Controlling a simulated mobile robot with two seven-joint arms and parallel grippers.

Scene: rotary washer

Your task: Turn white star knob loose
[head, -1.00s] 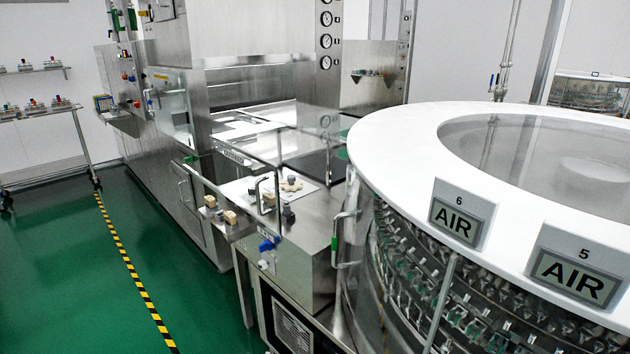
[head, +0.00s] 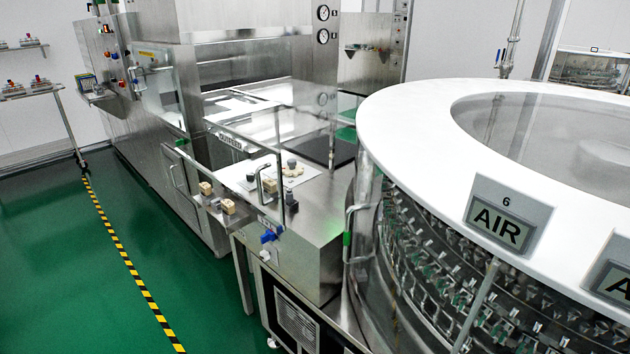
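A clear panel seems to stand in front of this area. Neither of my grippers is in view.
The round washer with a white rim (head: 410,110) and AIR signs (head: 502,226) fills the right side. Green floor (head: 70,260) with a striped line is free at left.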

